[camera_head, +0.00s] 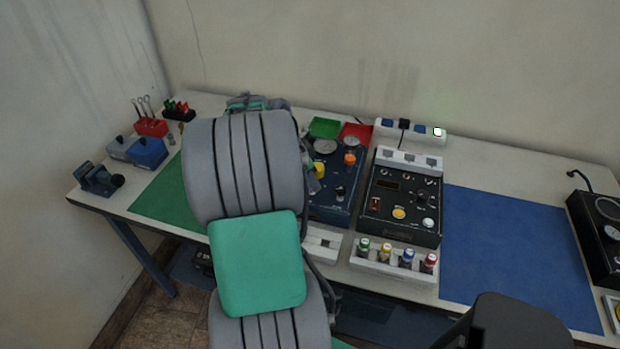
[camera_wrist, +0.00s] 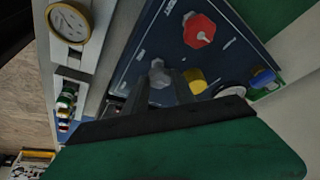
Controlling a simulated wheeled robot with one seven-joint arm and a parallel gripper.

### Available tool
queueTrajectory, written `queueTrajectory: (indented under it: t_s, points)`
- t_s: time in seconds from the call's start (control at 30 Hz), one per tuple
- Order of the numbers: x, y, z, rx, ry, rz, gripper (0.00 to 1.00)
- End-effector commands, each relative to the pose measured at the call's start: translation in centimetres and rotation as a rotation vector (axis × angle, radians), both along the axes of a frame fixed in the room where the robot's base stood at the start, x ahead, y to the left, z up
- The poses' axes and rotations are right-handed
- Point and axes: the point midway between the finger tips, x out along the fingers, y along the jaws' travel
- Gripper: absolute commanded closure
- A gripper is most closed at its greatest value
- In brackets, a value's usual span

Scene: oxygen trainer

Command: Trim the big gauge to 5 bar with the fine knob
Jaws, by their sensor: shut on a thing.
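A gold-rimmed gauge (camera_wrist: 70,22) with a pale dial sits on a light grey board at the upper left of the wrist view; I cannot read its value. My gripper (camera_wrist: 160,88) reaches down to the dark blue panel (camera_wrist: 140,45), its two dark fingers shut around a grey knob (camera_wrist: 158,72). That knob is partly hidden by the fingers. A red knob (camera_wrist: 199,29) and a yellow knob (camera_wrist: 195,80) are on the same panel, the yellow one close beside a finger. In the head view my arm hides my gripper and the panel's left part.
The blue mat (camera_head: 515,245) is clear.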

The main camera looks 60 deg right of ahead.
Motion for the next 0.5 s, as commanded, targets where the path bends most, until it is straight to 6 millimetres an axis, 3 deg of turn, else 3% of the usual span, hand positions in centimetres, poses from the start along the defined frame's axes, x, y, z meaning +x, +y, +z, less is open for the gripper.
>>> queueTrajectory:
  t_s: [0.27,0.5]
  points:
    - [0.08,-0.03,-0.15,0.0,0.001,-0.061,1.0]
    - [0.2,-0.11,-0.24,0.001,0.0,-0.212,1.0]
